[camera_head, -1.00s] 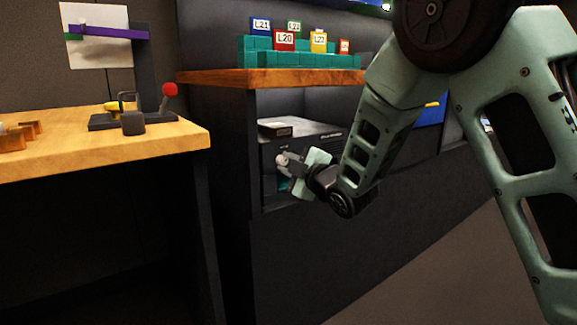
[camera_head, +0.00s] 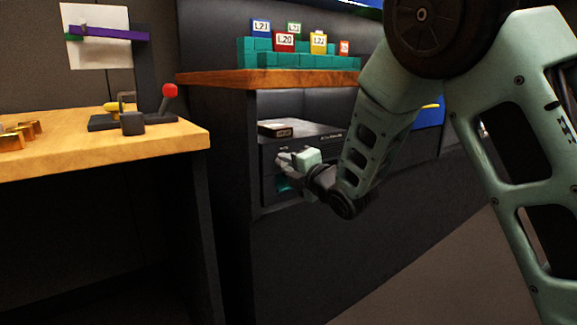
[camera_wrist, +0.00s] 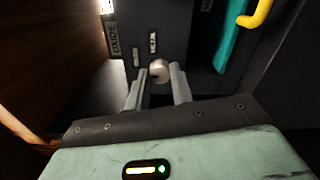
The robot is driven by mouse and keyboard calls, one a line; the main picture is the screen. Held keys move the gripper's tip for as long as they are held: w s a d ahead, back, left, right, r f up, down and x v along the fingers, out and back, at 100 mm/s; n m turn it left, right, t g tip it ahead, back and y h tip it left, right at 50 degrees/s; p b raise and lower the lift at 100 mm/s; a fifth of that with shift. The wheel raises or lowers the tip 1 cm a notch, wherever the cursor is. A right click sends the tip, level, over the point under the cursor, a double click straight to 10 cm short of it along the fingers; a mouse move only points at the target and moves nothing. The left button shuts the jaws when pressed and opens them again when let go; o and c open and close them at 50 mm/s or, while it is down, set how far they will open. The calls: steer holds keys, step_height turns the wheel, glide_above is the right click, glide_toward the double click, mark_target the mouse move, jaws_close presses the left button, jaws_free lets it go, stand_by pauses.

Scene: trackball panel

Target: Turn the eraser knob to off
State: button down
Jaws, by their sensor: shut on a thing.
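The eraser is a black box-like unit (camera_head: 312,140) in the open bay under the wooden counter. Its knob (camera_wrist: 159,71) is a pale round knob on the dark front panel, seen in the wrist view with small white labels above and beside it. The label at the left reads something like "OXIDE"; the off mark is too small to read. My gripper (camera_wrist: 160,84) has its two grey fingers on either side of the knob and is shut on it.
A teal part (camera_wrist: 232,38) and a yellow handle (camera_wrist: 257,13) are right of the knob in the wrist view. A wooden counter (camera_head: 215,77) with teal racks is above the bay. A wooden table (camera_head: 165,140) with a red-knobbed lever stands at left.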

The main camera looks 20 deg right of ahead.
steer(key=shift+f, duration=0.1)
stand_by(0.3)
steer(key=c, duration=1.2)
jaws_free()
steer(key=shift+s, duration=0.1)
steer(key=b+v, duration=1.1)
steer(key=v, duration=0.6)
steer(key=shift+s, duration=0.15)
